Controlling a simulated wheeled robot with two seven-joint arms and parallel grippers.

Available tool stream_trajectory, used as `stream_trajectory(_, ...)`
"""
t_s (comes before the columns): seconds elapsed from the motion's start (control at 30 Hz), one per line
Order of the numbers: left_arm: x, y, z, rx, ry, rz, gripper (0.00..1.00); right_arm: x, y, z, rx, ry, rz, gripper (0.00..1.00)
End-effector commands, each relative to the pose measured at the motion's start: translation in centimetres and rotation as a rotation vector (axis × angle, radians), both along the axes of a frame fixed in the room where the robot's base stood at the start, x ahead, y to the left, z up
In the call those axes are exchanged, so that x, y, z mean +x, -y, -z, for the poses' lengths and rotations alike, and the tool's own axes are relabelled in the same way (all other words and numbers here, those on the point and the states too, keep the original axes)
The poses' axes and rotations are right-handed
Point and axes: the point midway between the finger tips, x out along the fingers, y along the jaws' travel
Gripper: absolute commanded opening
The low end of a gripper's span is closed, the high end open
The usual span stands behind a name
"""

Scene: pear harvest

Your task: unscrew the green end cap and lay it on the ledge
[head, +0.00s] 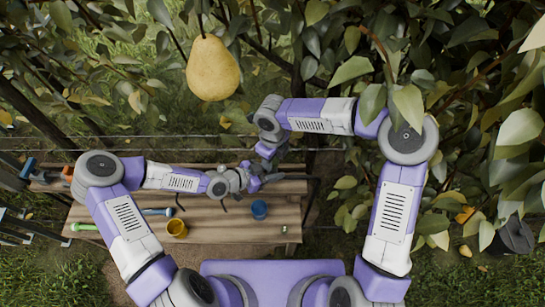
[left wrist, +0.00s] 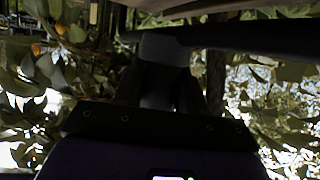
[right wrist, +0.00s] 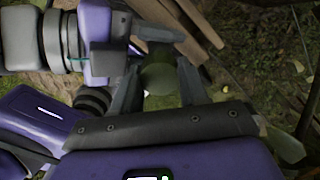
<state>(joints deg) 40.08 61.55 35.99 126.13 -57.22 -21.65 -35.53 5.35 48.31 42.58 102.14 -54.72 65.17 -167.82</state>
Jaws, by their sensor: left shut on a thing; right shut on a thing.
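My left gripper (head: 274,179) is shut on a dark pipe (head: 303,177) above the wooden bench. In the left wrist view the pipe (left wrist: 225,36) runs across the closed fingers (left wrist: 160,75). My right gripper (head: 268,158) comes down from above, close beside the left one. In the right wrist view its fingers (right wrist: 160,85) are shut on a dull green rounded thing, which looks like the green end cap (right wrist: 158,78). Whether the cap is still joined to the pipe is hidden. The wooden ledge (head: 230,229) lies below both grippers.
A blue cup (head: 259,210) and a yellow cup (head: 177,228) stand on the ledge. A blue-handled tool (head: 158,211) and a green tool (head: 85,227) lie to the left. A pear (head: 213,69) hangs above. Leafy branches crowd the right. Bare planks show right of the yellow cup.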

Motion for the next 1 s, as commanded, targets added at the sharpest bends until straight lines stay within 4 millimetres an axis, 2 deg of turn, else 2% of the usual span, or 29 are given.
stream_trajectory(0.07, 0.0, 0.0, -0.1, 0.000, 0.002, -0.001, 0.00, 0.1, 0.1, 0.0, -0.002, 0.002, 0.003, 0.07)
stream_trajectory(0.1, 0.0, 0.0, -0.1, 0.000, 0.002, -0.001, 0.00, 0.1, 0.1, 0.0, -0.002, 0.002, 0.003, 0.49)
stream_trajectory(0.23, 0.0, 0.0, 0.0, 0.000, 0.002, -0.001, 0.00, 0.1, 0.1, 0.0, -0.001, 0.002, 0.004, 0.69)
stream_trajectory(0.8, 0.1, 0.0, 0.0, 0.000, 0.002, -0.001, 0.00, -0.3, -0.3, 0.0, 0.005, -0.005, -0.003, 0.69)
stream_trajectory(1.0, 0.1, 0.0, 0.0, 0.001, 0.001, -0.001, 0.00, -0.2, -0.4, -1.7, 0.008, 0.001, -0.003, 0.69)
